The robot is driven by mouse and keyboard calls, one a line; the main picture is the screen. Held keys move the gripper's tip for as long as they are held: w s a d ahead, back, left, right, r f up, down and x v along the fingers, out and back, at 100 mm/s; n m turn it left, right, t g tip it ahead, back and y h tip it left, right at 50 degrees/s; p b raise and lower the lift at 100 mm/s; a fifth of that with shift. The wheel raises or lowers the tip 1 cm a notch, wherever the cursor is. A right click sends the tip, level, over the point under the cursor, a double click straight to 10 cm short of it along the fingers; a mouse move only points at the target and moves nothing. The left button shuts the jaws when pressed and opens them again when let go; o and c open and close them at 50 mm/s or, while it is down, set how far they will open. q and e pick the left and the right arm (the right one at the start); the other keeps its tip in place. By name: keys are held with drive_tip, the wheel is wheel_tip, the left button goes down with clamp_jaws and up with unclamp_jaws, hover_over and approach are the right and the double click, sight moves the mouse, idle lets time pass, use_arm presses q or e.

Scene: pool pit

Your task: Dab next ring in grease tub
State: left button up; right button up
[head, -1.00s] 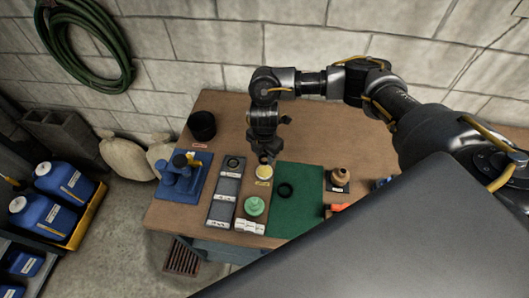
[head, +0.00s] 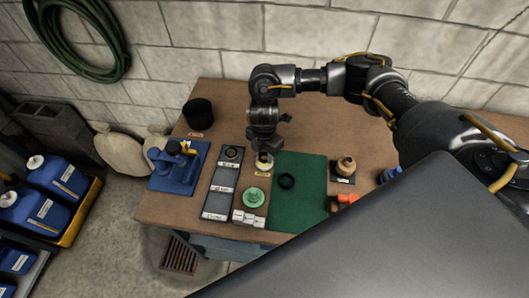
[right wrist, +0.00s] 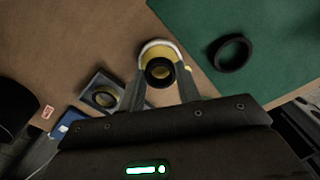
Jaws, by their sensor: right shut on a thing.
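My right gripper (head: 264,151) points down at the grease tub (head: 263,168), a small pale-rimmed pot with yellow grease. In the right wrist view, the right gripper (right wrist: 160,78) is shut on a small black ring (right wrist: 160,71), held over or in the tub (right wrist: 149,46). Yellow shows through and around the ring; I cannot tell if it touches the grease. My left gripper is not in view.
A grey labelled tray (head: 222,183) left of the tub has a ring (head: 231,153) in its far compartment. A green round piece (head: 253,197) sits in front of the tub. A blue fixture (head: 178,168), black cup (head: 198,114) and brown stacked piece (head: 345,167) stand around. The back of the table is clear.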

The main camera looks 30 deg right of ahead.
drive_tip(key=shift+f, duration=0.3)
idle(0.8)
drive_tip(key=shift+s, duration=0.1)
idle(1.3)
wheel_tip(320, 180, up, 7)
drive_tip(key=p, duration=0.7)
idle(0.9)
